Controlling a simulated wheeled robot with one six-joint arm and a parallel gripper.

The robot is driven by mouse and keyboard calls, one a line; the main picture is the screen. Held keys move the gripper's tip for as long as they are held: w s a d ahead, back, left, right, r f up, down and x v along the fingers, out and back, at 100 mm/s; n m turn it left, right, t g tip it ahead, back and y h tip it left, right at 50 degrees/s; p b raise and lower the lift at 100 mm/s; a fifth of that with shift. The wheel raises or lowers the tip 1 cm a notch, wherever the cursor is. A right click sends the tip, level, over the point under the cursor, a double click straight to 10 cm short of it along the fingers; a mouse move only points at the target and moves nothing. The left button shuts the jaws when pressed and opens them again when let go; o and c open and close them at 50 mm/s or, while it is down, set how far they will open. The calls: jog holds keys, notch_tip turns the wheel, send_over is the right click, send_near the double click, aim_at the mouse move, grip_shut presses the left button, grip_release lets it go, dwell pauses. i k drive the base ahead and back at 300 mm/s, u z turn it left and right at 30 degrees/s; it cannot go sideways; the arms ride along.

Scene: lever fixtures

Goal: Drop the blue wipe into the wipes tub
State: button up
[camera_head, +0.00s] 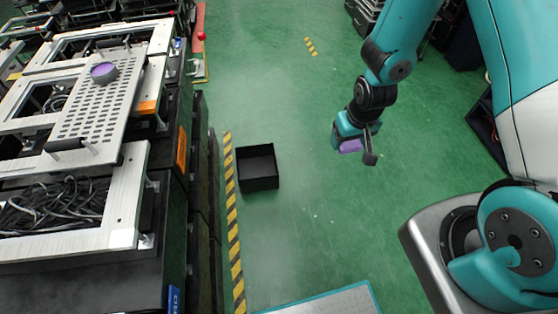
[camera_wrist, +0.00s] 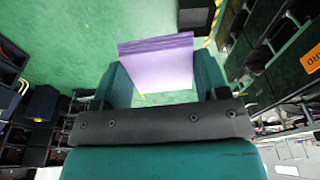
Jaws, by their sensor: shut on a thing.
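The wipe, which looks purple rather than blue, shows as a small patch (camera_head: 350,146) under my gripper (camera_head: 347,138) in the head view. In the wrist view the wipe (camera_wrist: 158,65) is a flat, folded-looking sheet between the two teal fingers, and my gripper is shut on it. A black open-topped box (camera_head: 259,182), which looks like the wipes tub, stands on the floor left of my gripper. Its inside looks empty. A dark box, likely the same one, shows at the top of the wrist view (camera_wrist: 197,18). My gripper is apart from it, in the air.
Lever fixtures with a perforated plate (camera_head: 98,105) and a round purple piece (camera_head: 104,73) stand on dark cabinets at left. A yellow-black floor stripe (camera_head: 232,215) runs between the cabinets and the box. Green floor (camera_head: 300,110) is clear between box and gripper.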

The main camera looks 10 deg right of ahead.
aim_at(260, 171)
jog(key=z, duration=0.4)
jog(key=k, duration=0.5)
jog(key=z, duration=0.5)
jog(key=i, duration=1.25)
jog(key=u, duration=1.35)
jog(key=i, duration=1)
jog(key=u, duration=1.05)
